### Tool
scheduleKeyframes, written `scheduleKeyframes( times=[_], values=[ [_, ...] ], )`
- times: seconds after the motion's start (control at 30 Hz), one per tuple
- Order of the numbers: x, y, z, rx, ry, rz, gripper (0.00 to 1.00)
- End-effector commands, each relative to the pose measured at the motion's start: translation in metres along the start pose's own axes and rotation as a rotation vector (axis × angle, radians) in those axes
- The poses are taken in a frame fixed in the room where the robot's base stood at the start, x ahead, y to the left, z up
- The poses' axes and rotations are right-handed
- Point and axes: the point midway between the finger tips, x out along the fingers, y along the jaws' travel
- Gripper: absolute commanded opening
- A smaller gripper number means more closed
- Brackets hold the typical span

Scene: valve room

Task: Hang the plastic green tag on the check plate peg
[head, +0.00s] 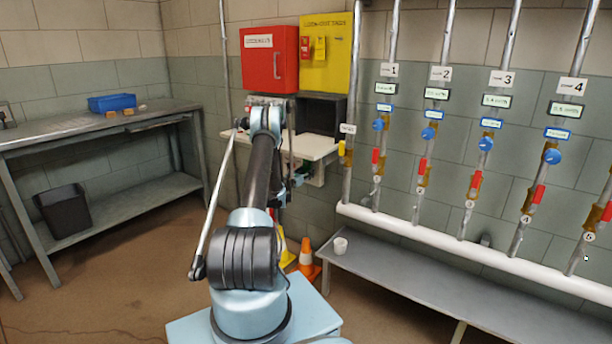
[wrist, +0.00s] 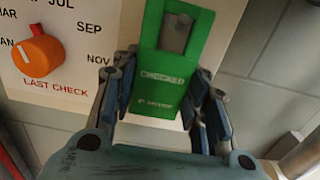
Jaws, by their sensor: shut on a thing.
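The green plastic tag (wrist: 174,88) reads "CHECKED" and stands upright between the fingers of my gripper (wrist: 164,76) in the wrist view. My gripper is shut on its lower part. A grey piece (wrist: 176,30) shows in the opening at the tag's top; I cannot tell whether it is the peg or whether the tag touches it. The white check plate (wrist: 55,85), with its orange dial (wrist: 38,56) and the words "LAST CHECK", is behind and left of the tag.
A red cabinet (head: 269,58) and a yellow board (head: 327,55) hang above a white shelf (head: 310,146). Pipes with blue and red handles line the wall at right, above a grey bench (head: 440,290). An orange cone (head: 306,262) stands near my base.

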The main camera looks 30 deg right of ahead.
Motion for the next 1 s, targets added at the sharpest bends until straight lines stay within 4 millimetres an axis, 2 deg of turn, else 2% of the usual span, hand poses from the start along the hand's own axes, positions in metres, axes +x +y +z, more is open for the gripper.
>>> scheduleKeyframes(
  times=[0.37, 0.4, 0.47, 0.83, 1.0],
  values=[
    [-0.001, 0.001, 0.000, 0.000, 0.000, 0.001, 0.14],
    [-0.001, 0.001, 0.000, 0.000, 0.000, 0.001, 0.50],
    [-0.001, 0.001, 0.000, 0.000, 0.000, 0.001, 0.63],
    [-0.002, 0.001, 0.000, 0.000, 0.000, 0.001, 0.65],
    [-0.016, 0.001, 0.000, 0.000, 0.000, 0.001, 0.65]
  ],
)
